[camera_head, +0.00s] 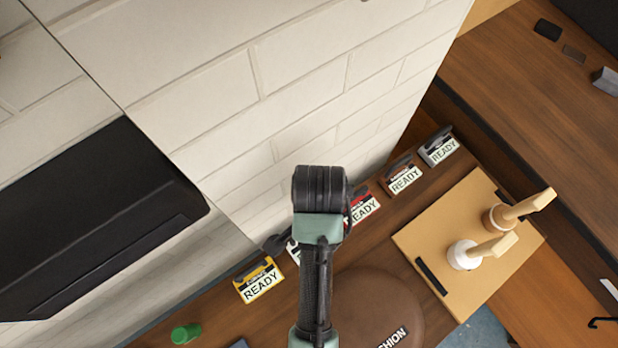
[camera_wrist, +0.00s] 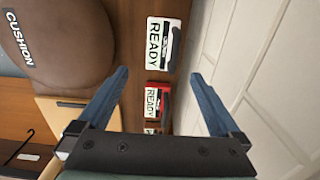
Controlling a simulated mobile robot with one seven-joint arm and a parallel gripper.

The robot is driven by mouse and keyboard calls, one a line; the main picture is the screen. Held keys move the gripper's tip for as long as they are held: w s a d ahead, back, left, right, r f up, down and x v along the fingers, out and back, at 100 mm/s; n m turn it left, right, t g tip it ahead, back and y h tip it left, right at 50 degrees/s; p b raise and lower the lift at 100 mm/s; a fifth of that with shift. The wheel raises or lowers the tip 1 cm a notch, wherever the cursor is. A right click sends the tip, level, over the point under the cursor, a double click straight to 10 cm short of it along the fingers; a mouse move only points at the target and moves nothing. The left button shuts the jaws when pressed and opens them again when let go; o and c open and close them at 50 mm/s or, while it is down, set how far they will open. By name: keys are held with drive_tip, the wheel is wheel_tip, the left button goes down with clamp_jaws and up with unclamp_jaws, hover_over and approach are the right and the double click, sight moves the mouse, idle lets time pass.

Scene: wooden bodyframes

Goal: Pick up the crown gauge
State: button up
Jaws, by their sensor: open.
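Several small label-fronted tools marked READY stand in a row along the wall: a yellow one (camera_head: 260,281), a white one mostly behind my arm, a red one (camera_head: 362,205), a brown one (camera_head: 404,177) and a grey one (camera_head: 439,148). Their smaller lettering is unreadable, so I cannot tell which is the crown gauge. In the wrist view, the white one (camera_wrist: 164,43) with a black handle lies just beyond my fingertips, and the red one (camera_wrist: 155,101) shows between my fingers. My gripper (camera_wrist: 158,74) is open and empty. My arm hides its fingers in the head view.
A brown round cushion (camera_head: 375,305) lies beside the row. A tan board (camera_head: 425,240) holds two wooden-handled tools (camera_head: 465,255) (camera_head: 500,216). A pale brick wall (camera_head: 290,80) rises close behind the row. A green cap (camera_head: 185,333) sits at lower left.

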drive_tip(key=f, duration=0.6)
drive_tip(key=shift+s, duration=0.3)
drive_tip(key=shift+a+f, duration=0.2)
drive_tip(key=shift+f, duration=0.8)
drive_tip(key=shift+a+f, duration=0.15)
drive_tip(key=shift+f, duration=0.8)
drive_tip(key=shift+a+f, duration=0.2)
drive_tip(key=shift+f, duration=0.8)
drive_tip(key=c, duration=1.6)
